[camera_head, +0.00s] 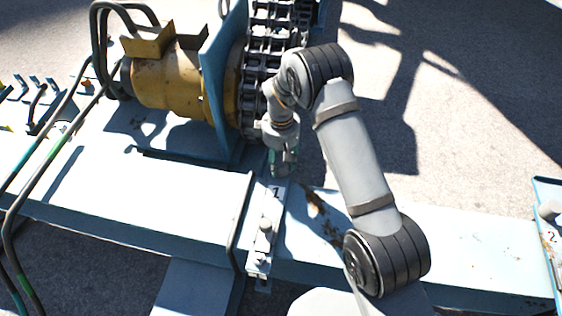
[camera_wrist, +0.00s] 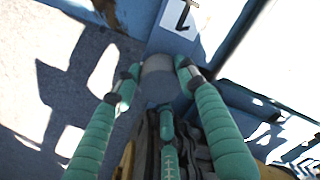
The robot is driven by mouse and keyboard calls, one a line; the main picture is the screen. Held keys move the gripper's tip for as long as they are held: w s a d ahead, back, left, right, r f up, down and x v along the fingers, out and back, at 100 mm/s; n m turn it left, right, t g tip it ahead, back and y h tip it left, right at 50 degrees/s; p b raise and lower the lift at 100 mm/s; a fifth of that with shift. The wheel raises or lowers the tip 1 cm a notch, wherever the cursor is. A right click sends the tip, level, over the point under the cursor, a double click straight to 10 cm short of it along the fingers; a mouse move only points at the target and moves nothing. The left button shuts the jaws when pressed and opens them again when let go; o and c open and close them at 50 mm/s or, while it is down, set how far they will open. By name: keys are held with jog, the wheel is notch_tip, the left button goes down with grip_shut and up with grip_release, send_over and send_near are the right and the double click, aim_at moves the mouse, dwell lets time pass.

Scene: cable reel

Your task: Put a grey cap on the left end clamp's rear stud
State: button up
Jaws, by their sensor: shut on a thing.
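My gripper (camera_head: 284,162) is above the blue beam, beside the far end of a pale plate labelled 1 (camera_head: 267,222), which seems to be the left end clamp. In the wrist view my gripper (camera_wrist: 157,72) has its green-wrapped fingers shut on a grey cap (camera_wrist: 158,80), a short round piece held at the fingertips. The label 1 (camera_wrist: 180,17) shows upside down beyond the cap. In the head view small grey studs or caps (camera_head: 265,226) stand on the plate's nearer part. The rear stud cannot be made out, and the held cap is hard to see there.
A yellow drum (camera_head: 165,78), a blue upright plate (camera_head: 222,75) and a dark chain (camera_head: 262,60) stand close behind my gripper. Dark hoses (camera_head: 70,150) cross the beam (camera_head: 130,195) at left. A blue-edged piece labelled 2 (camera_head: 541,195) is at the right edge.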

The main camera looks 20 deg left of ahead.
jog(key=o, duration=1.2)
notch_tip(320, 180, up, 12)
